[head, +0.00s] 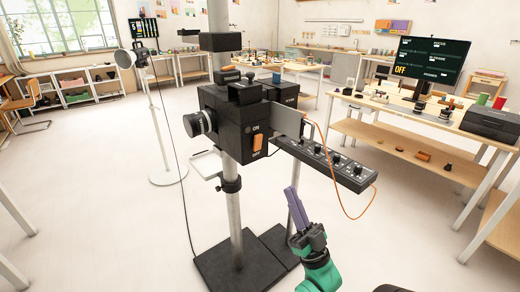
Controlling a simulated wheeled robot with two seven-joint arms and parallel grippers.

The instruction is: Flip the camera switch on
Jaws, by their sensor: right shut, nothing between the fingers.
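A black camera (225,113) with its lens facing left is mounted on a grey upright post. On its side is an orange switch (258,142) with the word ON above it and small blurred lettering below. Which way the switch is tipped is too small to tell. My right gripper (291,190) has purple fingers and is shut and empty. It is below and to the right of the switch, apart from it, with its fingers pointing up. My left gripper is not in view. A monitor (430,62) at the right shows OFF in yellow letters.
A black control panel with knobs (325,162) juts out to the right of the camera, above my right gripper. An orange cable (335,180) hangs there. Black base plates (245,262) lie on the floor. A wooden bench (400,107) stands at right; the floor at left is mostly clear.

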